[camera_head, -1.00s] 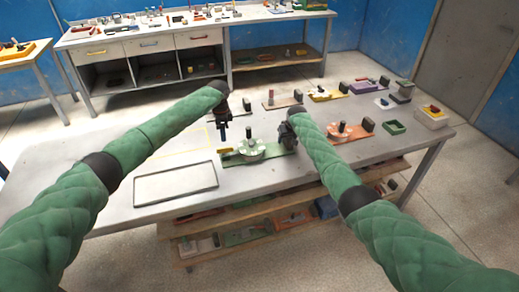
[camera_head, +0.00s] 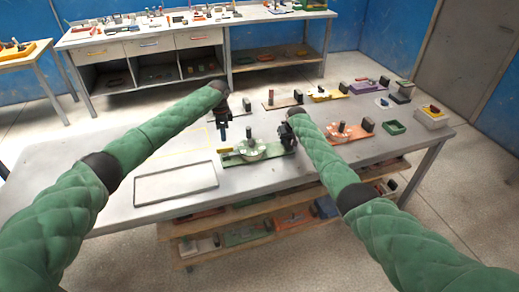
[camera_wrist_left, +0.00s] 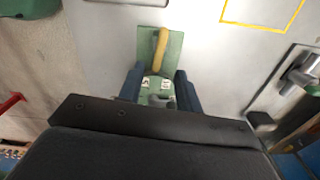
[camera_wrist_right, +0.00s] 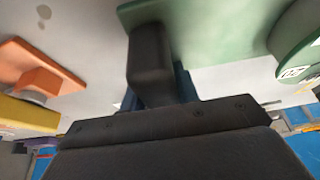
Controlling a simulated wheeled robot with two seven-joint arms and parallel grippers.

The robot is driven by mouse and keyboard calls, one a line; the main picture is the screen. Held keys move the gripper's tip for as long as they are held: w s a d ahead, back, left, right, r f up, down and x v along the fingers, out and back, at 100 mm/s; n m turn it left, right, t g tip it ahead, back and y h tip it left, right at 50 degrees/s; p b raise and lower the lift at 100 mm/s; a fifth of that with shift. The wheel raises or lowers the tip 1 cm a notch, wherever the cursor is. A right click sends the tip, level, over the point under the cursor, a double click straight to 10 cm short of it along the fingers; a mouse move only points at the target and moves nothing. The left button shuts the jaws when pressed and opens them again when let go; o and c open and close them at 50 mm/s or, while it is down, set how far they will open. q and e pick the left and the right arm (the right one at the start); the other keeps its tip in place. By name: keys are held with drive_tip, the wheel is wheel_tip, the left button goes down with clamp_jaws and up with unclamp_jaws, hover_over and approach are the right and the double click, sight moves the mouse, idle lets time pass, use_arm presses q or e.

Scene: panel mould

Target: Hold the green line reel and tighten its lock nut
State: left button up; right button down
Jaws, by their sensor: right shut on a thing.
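A yellow handle (camera_wrist_left: 160,46) lies at the plate's left end. My left gripper (camera_head: 223,136) is above that end; in its wrist view the fingers (camera_wrist_left: 160,84) stand apart with the plate seen between them, and nothing is held. My right gripper (camera_head: 289,127) is shut on the black block (camera_wrist_right: 150,58) at the plate's right end. The reel's edge shows at the right of the right wrist view (camera_wrist_right: 299,40). The lock nut is too small to make out.
An orange plate (camera_head: 354,137) with another reel stands to the right. More plates with dark blocks stand behind. A flat framed panel (camera_head: 176,184) lies front left. The front edge is clear.

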idle(0.3)
use_arm(q)
drive_tip(key=d+h, duration=0.1)
drive_tip(key=d, duration=0.3)
drive_tip(key=a+r, duration=0.3)
drive_tip(key=r, duration=0.1)
drive_tip(key=shift+y, duration=0.5)
drive_tip(key=f, duration=0.8)
drive_tip(key=a+f, duration=0.1)
drive_tip(key=f, duration=0.2)
drive_tip(key=shift+f, duration=0.4)
